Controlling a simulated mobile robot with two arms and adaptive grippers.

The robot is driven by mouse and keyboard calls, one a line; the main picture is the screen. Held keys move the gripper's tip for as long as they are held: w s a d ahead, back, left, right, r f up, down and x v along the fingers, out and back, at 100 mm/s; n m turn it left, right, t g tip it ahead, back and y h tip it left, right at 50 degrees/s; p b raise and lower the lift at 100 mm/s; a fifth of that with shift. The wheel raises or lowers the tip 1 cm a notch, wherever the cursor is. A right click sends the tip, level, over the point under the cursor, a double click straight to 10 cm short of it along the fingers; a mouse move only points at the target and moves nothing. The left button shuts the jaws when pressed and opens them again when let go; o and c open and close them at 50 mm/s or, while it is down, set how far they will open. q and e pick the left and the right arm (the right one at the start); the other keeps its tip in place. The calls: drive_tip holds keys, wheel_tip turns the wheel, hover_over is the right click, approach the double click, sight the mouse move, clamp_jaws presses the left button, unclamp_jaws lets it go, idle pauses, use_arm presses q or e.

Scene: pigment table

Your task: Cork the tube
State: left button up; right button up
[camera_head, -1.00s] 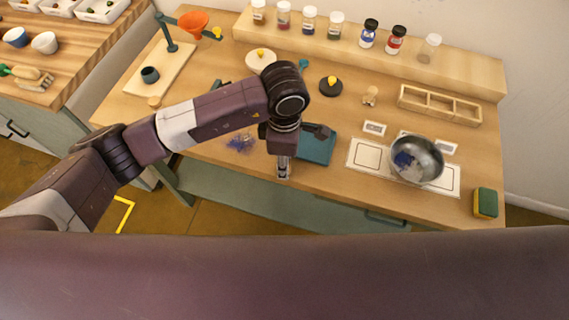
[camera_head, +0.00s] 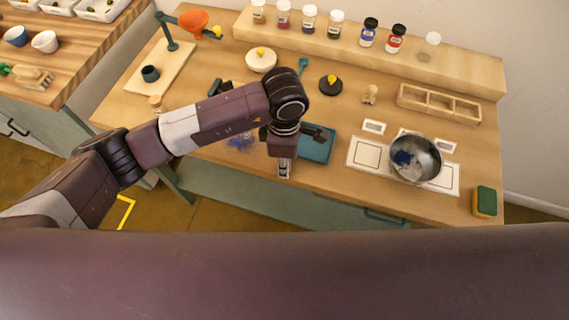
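A small tan cork-like piece (camera_head: 155,102) stands at the left of the table, partly behind my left arm. My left gripper (camera_head: 284,171) points down near the table's front edge, just left of a teal tray (camera_head: 317,146). A pale, shiny patch shows at its fingertips. It is too small to tell whether this is a glass tube or part of the fingers, or whether the fingers are open. No tube can be made out clearly elsewhere. A dark green cup-shaped holder (camera_head: 150,74) stands on the wooden stand base. My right gripper is not in view.
An orange funnel (camera_head: 194,21) is on the stand. Blue powder (camera_head: 240,143) lies left of my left gripper. A metal bowl (camera_head: 428,167), a sponge (camera_head: 485,202) and a divided wooden box (camera_head: 440,104) are at the right. Several jars line the back shelf (camera_head: 460,72).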

use_arm(q)
drive_tip(key=shift+r, duration=0.15)
